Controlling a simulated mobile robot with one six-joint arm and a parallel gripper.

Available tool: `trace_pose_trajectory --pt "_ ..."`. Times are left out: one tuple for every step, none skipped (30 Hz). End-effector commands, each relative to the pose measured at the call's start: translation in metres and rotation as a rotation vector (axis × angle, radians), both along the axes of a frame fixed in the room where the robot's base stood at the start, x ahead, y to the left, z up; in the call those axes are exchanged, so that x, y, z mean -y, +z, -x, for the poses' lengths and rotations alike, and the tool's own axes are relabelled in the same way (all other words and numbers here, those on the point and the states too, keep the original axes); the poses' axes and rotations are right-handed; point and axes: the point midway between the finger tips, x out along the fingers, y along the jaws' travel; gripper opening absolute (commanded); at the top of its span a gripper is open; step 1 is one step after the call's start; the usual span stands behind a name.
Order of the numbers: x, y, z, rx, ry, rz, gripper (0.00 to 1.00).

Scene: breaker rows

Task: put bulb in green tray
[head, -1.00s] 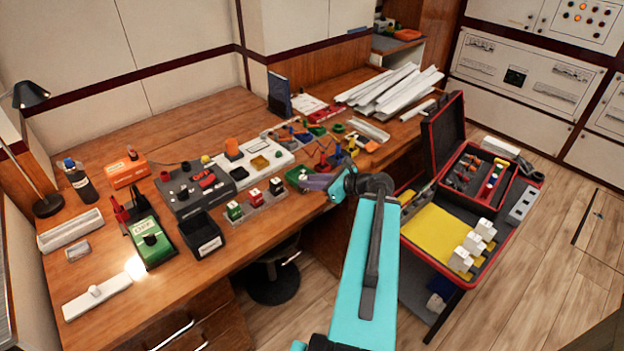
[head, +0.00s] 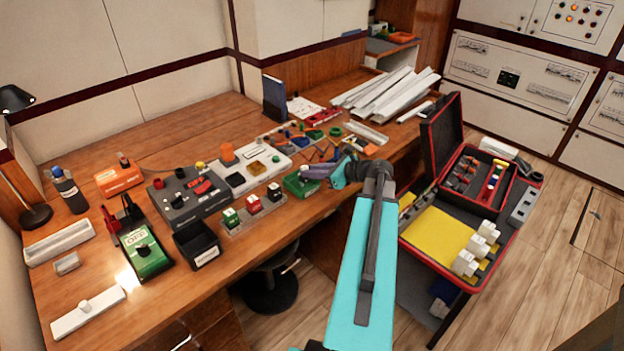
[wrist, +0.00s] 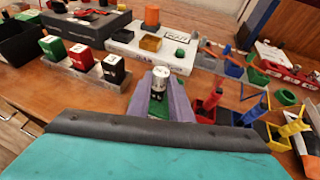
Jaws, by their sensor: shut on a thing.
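My gripper (wrist: 160,94) has purple fingers closed on a small bulb (wrist: 160,76) with a pale, silvery top, seen in the wrist view. Green of the green tray (wrist: 156,107) shows between the fingers, below the bulb; the fingers hide most of the tray. In the head view the green tray (head: 297,188) sits on the bench, and my gripper (head: 309,172) is over or just behind it. The bulb cannot be made out in the head view, and I cannot tell how high it is above the tray.
A rail with green, red and black breakers (head: 253,205) stands left of the tray. A white panel (head: 240,178) lies behind it. Small coloured bins with tools (wrist: 236,116) stand close on the right. An open red-edged case (head: 440,225) is beyond the bench's front edge.

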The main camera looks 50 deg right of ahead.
Motion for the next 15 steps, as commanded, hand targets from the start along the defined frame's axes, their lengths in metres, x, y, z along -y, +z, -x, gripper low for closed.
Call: trace_pose_trajectory --pt "0.000 0.000 0.000 0.000 0.000 0.000 0.00" --pt "0.000 0.000 0.000 0.000 0.000 0.000 0.00" --pt "0.000 0.000 0.000 0.000 0.000 0.000 0.00" --pt "0.000 0.000 0.000 0.000 0.000 0.000 0.00" --pt "0.000 -0.001 0.000 0.000 0.000 0.000 0.00" --pt "0.000 -0.002 0.000 0.000 0.000 0.000 0.00" --pt "0.000 -0.003 0.000 0.000 0.000 0.000 0.00" --pt "0.000 -0.005 0.000 0.000 -0.001 0.000 0.00" --pt "0.000 -0.007 0.001 0.000 -0.001 0.000 0.00" --pt "0.001 -0.009 0.001 0.000 -0.002 0.001 0.00" --pt "0.001 -0.012 0.001 0.000 -0.002 0.000 0.00" --pt "0.001 -0.015 0.001 0.000 -0.003 0.000 0.00" --pt "0.002 -0.017 0.001 0.000 -0.003 0.000 0.00" --pt "0.002 -0.020 0.002 0.000 -0.003 0.000 0.00" --pt "0.002 -0.023 0.002 0.000 -0.004 0.001 0.00"
